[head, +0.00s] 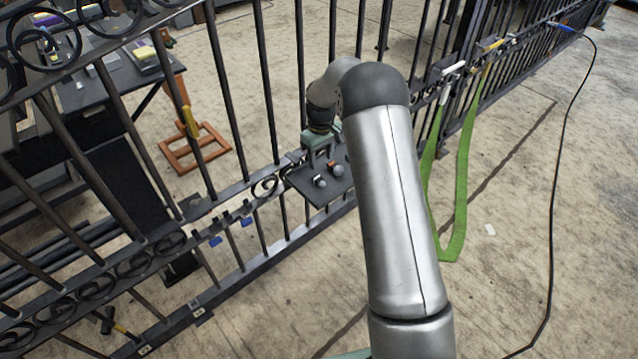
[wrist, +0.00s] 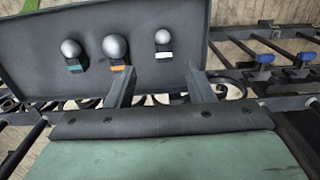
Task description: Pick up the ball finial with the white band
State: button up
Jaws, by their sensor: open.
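The ball finial with the white band (wrist: 162,38) is a small grey ball on a dark stem with a white band below it. It is on a dark tray (wrist: 220,22) in the wrist view. Two more grey ball finials are to its left: a larger one with an orange band (wrist: 115,48) and one with a green band (wrist: 71,49). My gripper (wrist: 160,72) is open and empty. In the head view my gripper (head: 322,150) is above the tray (head: 312,194), partly hidden by my arm.
A dark iron gate with scrolls (head: 268,187) runs beside the tray. Blue-tipped clips (wrist: 265,57) are on its rail. A green strap (head: 461,195) hangs at right, and a black cable (head: 562,150) lies on the floor. A dark table (head: 105,85) stands behind the gate.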

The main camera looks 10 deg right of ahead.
aim_at(319, 179)
jog(key=f, duration=0.2)
jog(key=f+b, duration=0.1)
jog(key=f, duration=0.5)
jog(key=shift+a+f, duration=0.2)
jog(key=shift+a, duration=0.05)
grip_shut()
